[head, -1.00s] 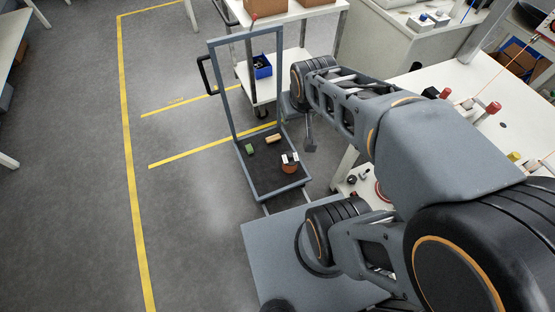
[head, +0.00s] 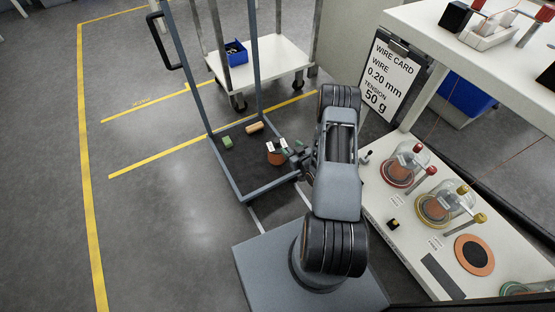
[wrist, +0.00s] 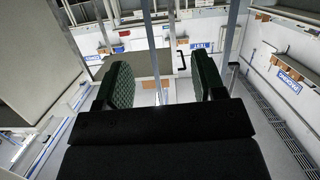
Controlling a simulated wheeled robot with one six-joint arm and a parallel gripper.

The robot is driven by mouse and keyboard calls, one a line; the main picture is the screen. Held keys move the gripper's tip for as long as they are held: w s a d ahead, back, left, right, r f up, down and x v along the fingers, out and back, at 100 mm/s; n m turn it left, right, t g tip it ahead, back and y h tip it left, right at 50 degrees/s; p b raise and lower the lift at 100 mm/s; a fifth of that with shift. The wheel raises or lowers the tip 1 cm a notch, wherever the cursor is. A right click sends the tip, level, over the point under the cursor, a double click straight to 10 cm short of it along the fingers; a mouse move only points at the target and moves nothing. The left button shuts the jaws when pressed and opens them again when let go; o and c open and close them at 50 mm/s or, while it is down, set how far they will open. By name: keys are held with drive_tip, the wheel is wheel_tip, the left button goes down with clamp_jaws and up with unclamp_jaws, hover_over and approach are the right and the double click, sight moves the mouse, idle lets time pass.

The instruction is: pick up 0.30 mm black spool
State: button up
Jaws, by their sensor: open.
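No label reading 0.30 mm is legible, so I cannot tell which item is the 0.30 mm black spool. In the head view, domed spool holders stand on the low white shelf at right: one with a red base (head: 397,174) and one with a yellow base (head: 433,210). An orange disc with a dark centre (head: 474,255) lies nearer, and a green-rimmed holder (head: 526,289) is cut by the edge. My gripper (head: 296,153) is beside the brown round item with white tags (head: 275,157) over the cart. In the wrist view its jaws (wrist: 163,72) are apart, nothing clearly between them.
The flat cart (head: 242,175) also carries a green block (head: 227,141) and a tan block (head: 254,127); its frame rises around it. A wire card (head: 391,78) reads 0.20 mm, 50 g. A white trolley with a blue bin (head: 236,53) stands behind. Floor at left is clear.

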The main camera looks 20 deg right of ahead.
sight(279, 143)
wheel_tip(279, 143, down, 4)
drive_tip(key=s+f+b, duration=0.1)
drive_tip(key=s+b, duration=0.1)
drive_tip(key=shift+m+t, duration=0.3)
drive_tip(key=shift+t, duration=0.2)
drive_tip(key=w, duration=0.2)
drive_tip(key=w+a+b, duration=0.1)
drive_tip(key=w, duration=0.5)
drive_tip(key=shift+a+f+b, duration=0.25)
drive_tip(key=shift+f+b, duration=0.05)
drive_tip(key=shift+b, duration=0.05)
drive_tip(key=w+b, duration=0.1)
drive_tip(key=w, duration=0.1)
drive_tip(key=w+f+b, duration=0.1)
drive_tip(key=w, duration=0.1)
drive_tip(key=shift+w+a, duration=0.1)
drive_tip(key=shift+a, duration=0.1)
drive_tip(key=shift+w+b, duration=0.3)
drive_tip(key=shift+w, duration=0.15)
drive_tip(key=shift+c, duration=0.3)
clamp_jaws()
